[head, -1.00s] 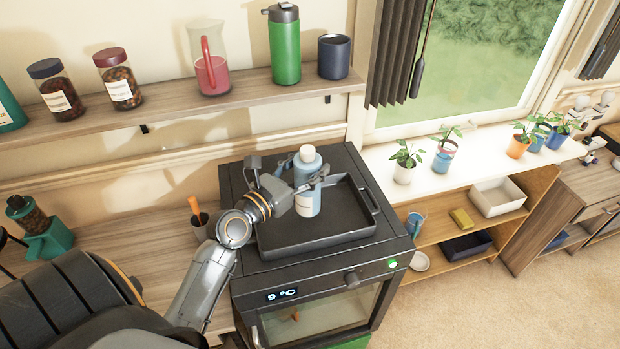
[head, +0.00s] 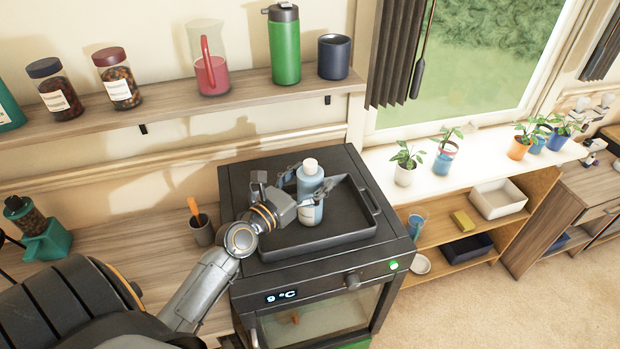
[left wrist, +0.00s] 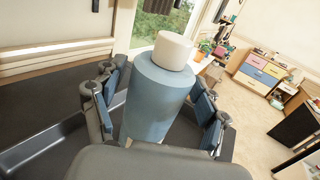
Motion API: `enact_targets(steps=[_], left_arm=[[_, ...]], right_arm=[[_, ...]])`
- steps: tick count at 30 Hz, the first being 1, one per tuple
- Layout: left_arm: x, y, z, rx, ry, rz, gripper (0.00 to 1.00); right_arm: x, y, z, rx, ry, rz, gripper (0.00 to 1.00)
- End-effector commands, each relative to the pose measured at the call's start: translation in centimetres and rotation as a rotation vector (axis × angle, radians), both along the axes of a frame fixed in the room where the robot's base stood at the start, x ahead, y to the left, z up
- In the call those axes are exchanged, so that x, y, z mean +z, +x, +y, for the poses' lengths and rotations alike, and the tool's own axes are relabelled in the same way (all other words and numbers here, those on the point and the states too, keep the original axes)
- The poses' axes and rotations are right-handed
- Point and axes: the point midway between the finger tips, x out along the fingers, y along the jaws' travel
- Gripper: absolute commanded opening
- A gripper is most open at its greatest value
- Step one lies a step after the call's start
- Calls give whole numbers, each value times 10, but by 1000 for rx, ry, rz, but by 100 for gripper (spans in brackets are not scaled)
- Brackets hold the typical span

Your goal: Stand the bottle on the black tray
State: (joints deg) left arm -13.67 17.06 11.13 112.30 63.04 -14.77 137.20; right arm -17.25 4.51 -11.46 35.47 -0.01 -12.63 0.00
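The bottle (head: 310,187) is pale blue with a white label and a whitish cap. My left gripper (head: 303,184) is around the bottle, one finger on each side. In the left wrist view the bottle (left wrist: 157,100) is between the finger pads, with a gap visible on both sides, so the left gripper (left wrist: 162,95) looks open. My right gripper is not in view.
The tray lies on a black oven (head: 400,243). Left of it, a dark cup (head: 202,233) with an orange-handled tool stands on the counter. A shelf above holds jars, a pitcher (head: 212,75), a green flask (head: 284,47) and a mug (head: 333,57). Potted plants line the windowsill.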

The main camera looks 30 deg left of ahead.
Motion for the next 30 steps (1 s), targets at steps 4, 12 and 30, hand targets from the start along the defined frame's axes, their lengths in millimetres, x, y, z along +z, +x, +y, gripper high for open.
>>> enact_targets(steps=[4,12,30], left_arm=[[0,0,0,0,0,0,78],[1,-5,0,0,-1,1,78],[-1,-110,13,-1,1,1,78]], right_arm=[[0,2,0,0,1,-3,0],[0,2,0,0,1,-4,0],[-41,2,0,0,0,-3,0]])
